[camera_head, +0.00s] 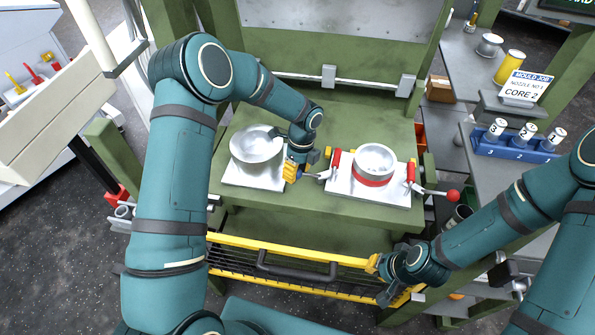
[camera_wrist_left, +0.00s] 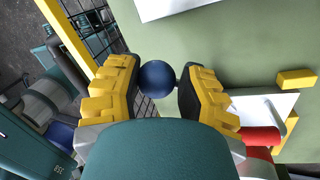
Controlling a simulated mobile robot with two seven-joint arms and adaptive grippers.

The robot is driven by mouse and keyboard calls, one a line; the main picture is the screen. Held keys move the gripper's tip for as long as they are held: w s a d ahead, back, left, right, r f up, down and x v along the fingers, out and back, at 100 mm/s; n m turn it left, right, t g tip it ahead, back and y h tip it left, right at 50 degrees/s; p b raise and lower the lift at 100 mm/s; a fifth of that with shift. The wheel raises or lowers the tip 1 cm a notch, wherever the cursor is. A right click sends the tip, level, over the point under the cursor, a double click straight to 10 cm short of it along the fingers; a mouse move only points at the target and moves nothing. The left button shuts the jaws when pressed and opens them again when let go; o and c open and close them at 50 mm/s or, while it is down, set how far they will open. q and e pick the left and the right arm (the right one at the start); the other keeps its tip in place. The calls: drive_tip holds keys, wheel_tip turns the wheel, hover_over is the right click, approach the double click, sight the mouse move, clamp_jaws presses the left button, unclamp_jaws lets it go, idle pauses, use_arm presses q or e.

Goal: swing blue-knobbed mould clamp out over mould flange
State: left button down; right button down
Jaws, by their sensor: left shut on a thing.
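The blue knob (camera_wrist_left: 157,75) sits between the yellow fingers of my left gripper (camera_wrist_left: 160,82) in the left wrist view. In the head view my left gripper (camera_head: 297,170) is shut on this knob, left of the right-hand plate, and mostly hides it. A thin metal arm runs from there to the left red clamp (camera_head: 335,160). The silver mould (camera_head: 375,158) with a red band stands upright on a pale plate (camera_head: 350,190). The right clamp (camera_head: 410,172) has a red knob (camera_head: 453,195) pointing outward to the right. My right gripper (camera_head: 385,279) is by the yellow rail; its opening is unclear.
A second silver pot (camera_head: 256,147) stands on a pale plate just left of my left gripper. A yellow guard (camera_head: 290,250) with a dark handle runs along the front of the green table (camera_head: 300,218). A blue rack (camera_head: 512,147) with numbered cylinders stands at the right.

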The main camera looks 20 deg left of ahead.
use_arm(q)
drive_tip(key=shift+s+a+f, duration=0.1)
drive_tip(key=shift+s+f, duration=0.2)
drive_tip(key=c, duration=0.6)
unclamp_jaws()
drive_tip(key=shift+w, duration=0.1)
drive_tip(key=shift+r, duration=0.1)
drive_tip(key=shift+w, duration=0.1)
drive_tip(key=shift+w+r, duration=0.1)
drive_tip(key=shift+r, duration=0.3)
drive_tip(key=r, duration=0.3)
drive_tip(key=w+r, duration=0.1)
drive_tip(key=r, duration=0.3)
drive_tip(key=w+r, duration=0.1)
drive_tip(key=r, duration=0.3)
drive_tip(key=shift+d, duration=0.35)
